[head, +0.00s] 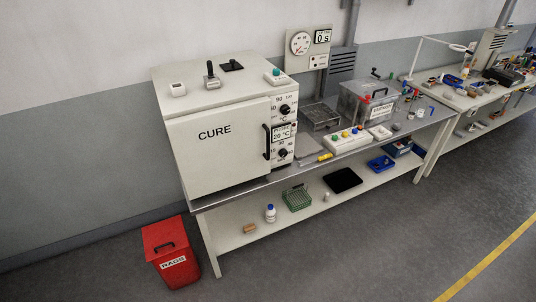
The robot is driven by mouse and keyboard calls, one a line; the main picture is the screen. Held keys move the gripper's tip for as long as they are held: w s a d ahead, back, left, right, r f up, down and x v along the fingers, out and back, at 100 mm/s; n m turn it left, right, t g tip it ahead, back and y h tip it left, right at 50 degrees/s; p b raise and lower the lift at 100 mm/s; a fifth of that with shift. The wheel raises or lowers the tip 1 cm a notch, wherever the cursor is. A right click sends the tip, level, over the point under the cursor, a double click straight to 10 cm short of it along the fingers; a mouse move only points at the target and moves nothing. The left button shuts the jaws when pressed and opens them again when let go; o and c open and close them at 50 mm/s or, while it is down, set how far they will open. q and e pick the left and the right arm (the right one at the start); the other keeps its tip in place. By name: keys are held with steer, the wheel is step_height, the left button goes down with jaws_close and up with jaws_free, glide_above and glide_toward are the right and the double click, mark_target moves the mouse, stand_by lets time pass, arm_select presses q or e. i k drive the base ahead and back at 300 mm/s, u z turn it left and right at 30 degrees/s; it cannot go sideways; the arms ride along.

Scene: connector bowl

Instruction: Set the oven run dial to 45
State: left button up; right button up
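A white oven (215,130) marked CURE stands on the left end of the grey-topped workbench (262,190). Its door is shut and has a black handle (266,142) on the right. On its right panel is an upper black dial (285,109) with a scale around it and a °C mark. Below it a small display (281,134) appears to read 20 °C. Under that is a lower black dial (283,153) with a numbered scale. The exact pointer positions are too small to read. Neither of my grippers is in view.
A lever and small switches sit on the oven's top. A wall timer panel (309,47), a wire tray (320,117), a grey lidded box (367,103) and a button box (346,141) are to the right. A red RAGS bin (168,250) stands on the floor. Floor in front is clear.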

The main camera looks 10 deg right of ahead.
mark_target(283, 152)
steer(key=u, duration=0.5)
steer(key=i, duration=1.45)
steer(key=z, duration=0.3)
